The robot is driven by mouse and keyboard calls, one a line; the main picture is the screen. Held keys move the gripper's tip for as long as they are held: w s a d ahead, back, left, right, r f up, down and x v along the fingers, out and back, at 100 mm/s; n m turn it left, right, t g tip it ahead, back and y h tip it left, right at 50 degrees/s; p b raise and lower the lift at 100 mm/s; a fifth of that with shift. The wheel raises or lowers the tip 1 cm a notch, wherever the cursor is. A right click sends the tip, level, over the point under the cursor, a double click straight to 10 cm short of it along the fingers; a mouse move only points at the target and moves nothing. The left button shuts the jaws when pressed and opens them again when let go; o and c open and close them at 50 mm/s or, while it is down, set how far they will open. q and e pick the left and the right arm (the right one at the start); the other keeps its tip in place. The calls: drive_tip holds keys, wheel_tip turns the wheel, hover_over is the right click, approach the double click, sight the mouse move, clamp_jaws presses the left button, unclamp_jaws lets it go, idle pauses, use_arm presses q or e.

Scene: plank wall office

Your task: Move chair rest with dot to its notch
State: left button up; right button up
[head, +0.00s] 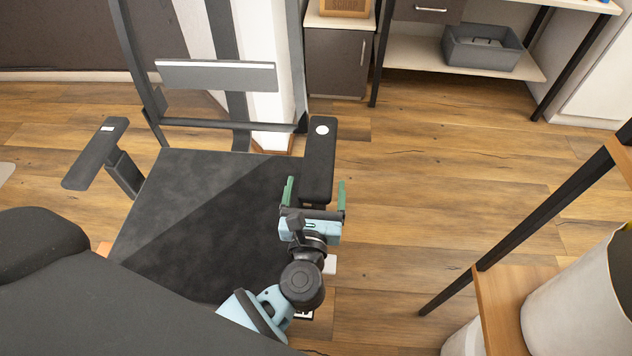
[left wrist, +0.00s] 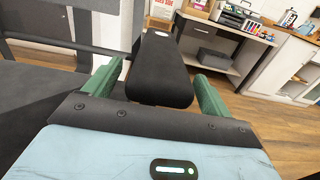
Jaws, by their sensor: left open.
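The black chair rest with the white round dot (head: 319,150) is at the right side of the dark chair seat (head: 205,205). My open left gripper (head: 315,188) has its green fingers on either side of the rest's near end. In the left wrist view the rest (left wrist: 160,72) lies between the fingers (left wrist: 159,70), with visible gaps at both sides. The other chair rest (head: 95,153), with a white rectangular mark, stands on a post at the left of the seat. I cannot make out the notch; what is under the dotted rest is mostly hidden. My right gripper is not in view.
A grey backrest bar (head: 216,76) spans the chair's upright frame behind the seat. A shelf unit with a grey bin (head: 482,47) stands at the back right. A dark-legged table (head: 500,305) is at the right. The wooden floor (head: 420,180) between is clear.

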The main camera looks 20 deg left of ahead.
use_arm(q)
drive_tip(key=v, duration=0.6)
drive_tip(key=shift+r, duration=0.1)
idle(0.4)
